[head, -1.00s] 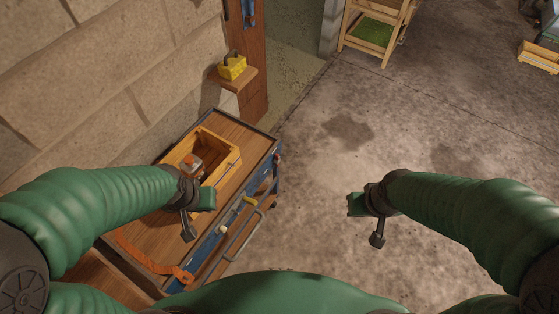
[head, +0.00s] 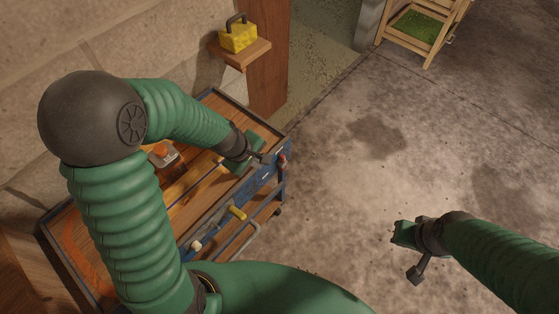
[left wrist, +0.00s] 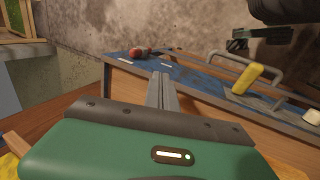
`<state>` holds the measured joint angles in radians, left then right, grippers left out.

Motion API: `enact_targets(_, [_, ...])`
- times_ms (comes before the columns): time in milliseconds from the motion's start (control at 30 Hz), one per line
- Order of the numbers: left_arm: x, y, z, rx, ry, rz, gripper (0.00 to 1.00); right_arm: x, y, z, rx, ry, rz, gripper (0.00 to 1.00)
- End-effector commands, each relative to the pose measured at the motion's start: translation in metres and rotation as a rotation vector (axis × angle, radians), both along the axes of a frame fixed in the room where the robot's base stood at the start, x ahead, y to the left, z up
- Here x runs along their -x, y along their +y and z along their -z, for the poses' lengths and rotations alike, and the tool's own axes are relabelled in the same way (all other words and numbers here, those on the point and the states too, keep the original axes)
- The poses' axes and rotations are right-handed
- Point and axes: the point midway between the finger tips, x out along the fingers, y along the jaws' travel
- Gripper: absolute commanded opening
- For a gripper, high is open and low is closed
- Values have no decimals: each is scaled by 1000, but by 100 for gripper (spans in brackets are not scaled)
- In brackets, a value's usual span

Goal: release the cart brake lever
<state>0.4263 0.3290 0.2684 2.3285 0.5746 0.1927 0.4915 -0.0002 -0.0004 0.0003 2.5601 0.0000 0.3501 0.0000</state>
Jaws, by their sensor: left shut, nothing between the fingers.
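The blue-sided cart (head: 222,217) stands against the wall in the head view. On its front face are a red-tipped part (head: 283,160) near the far corner, a yellow grip (head: 237,212) and a cream knob (head: 195,245); I cannot tell for sure which is the brake lever. In the left wrist view the red part (left wrist: 141,52) lies just beyond and left of my fingertips, and the yellow grip (left wrist: 247,80) is to their right. My left gripper (head: 267,158) is shut and empty over the cart's front edge, close to the red part. My right gripper (head: 397,233) hangs over open floor, its fingers unclear.
A grey bar handle (head: 237,243) sticks out from the cart's front. My left arm covers much of the cart top and wooden crate. A yellow box (head: 238,37) sits on a wall shelf (head: 245,55).

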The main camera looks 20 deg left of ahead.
Motion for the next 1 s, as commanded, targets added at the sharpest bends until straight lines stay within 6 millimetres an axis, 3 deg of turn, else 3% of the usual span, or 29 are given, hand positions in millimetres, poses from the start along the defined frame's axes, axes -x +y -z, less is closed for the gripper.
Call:
enact_targets(233, [-6,-3,19,1,5,3,0,0,0,8,0,0,0,0])
enact_targets(633, [-35,-14,100,1,5,3,0,0,0,34,0,0,0,0])
enact_targets(800, [-62,-25,93,-1,1,7,0,0,0,26,0,0,0,0])
enact_targets(1000, [-73,-27,93,-1,2,3,0,0,0,25,0,0,1,0])
